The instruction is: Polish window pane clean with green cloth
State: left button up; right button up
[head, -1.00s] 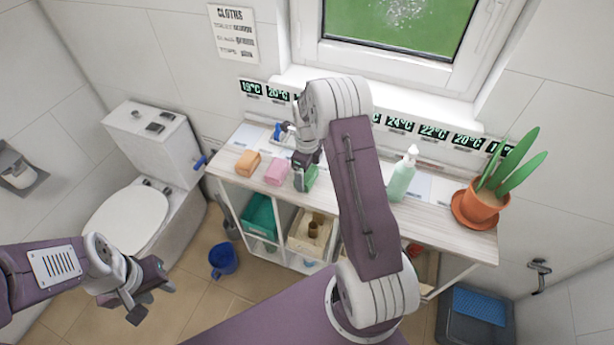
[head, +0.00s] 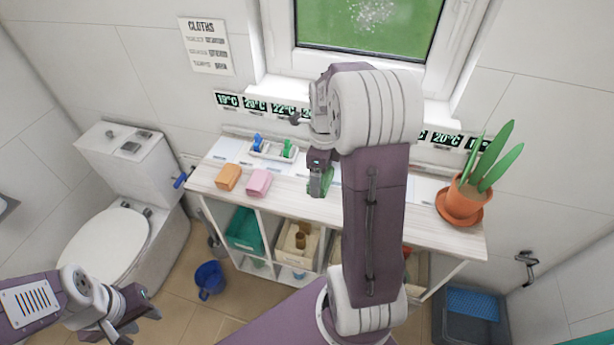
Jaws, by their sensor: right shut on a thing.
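The window pane (head: 325,25) is at the top of the head view, green behind the glass, with a patch of white specks (head: 372,12) near its upper middle. My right gripper (head: 320,178) is shut on the green cloth (head: 321,184), a small dark green piece held just above the cart top. My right arm hides part of the cart and the lower wall around it. My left gripper (head: 137,321) is low at the left, away from the cart, with its fingers apart and nothing seen between them.
An orange cloth (head: 229,177) and a pink cloth (head: 258,182) lie on the cart top (head: 290,205). A tray with blue and green items (head: 274,150) sits behind them. A potted plant (head: 462,200) stands at the right end. A blue bucket (head: 210,279) is on the floor.

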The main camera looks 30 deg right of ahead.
jog(key=shift+s+d+r, duration=0.1)
jog(key=shift+s+r, duration=0.1)
jog(key=shift+s, duration=0.05)
